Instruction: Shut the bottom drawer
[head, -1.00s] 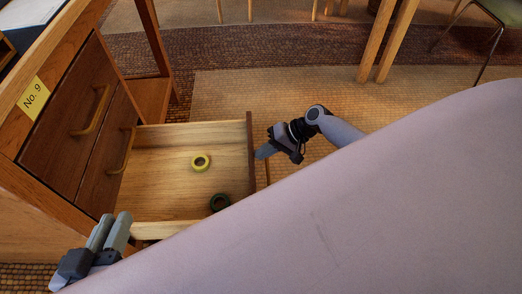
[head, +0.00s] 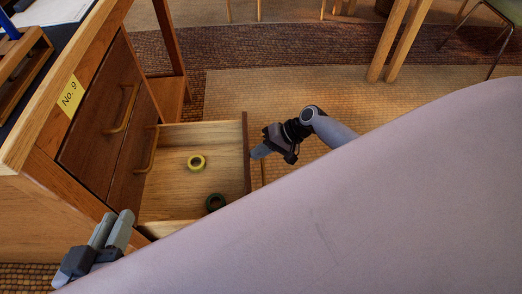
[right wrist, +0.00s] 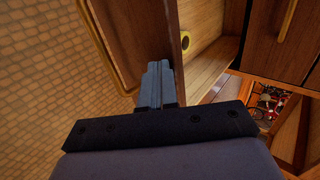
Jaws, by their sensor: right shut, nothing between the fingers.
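The bottom drawer (head: 185,190) stands open, pulled out of the wooden cabinet (head: 30,215). A yellow ring (head: 196,163) and a dark green ring (head: 215,203) lie in it. My right gripper (head: 257,153) is shut and empty, its fingertips at the outer face of the drawer front (head: 247,150). In the right wrist view the fingertips (right wrist: 157,68) meet or nearly meet the front panel (right wrist: 153,30), beside its brass-coloured handle (right wrist: 108,65); exact contact is unclear. My left gripper (head: 119,222) is at the lower left, by the cabinet's near side; its finger gap is unclear.
Closed drawers with handles (head: 122,108) sit beside a yellow "No. 9" label (head: 70,94). A wooden tray (head: 22,62) is on top. Table legs (head: 398,40) and a chair (head: 490,40) stand far off. My pale body covers the lower right.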

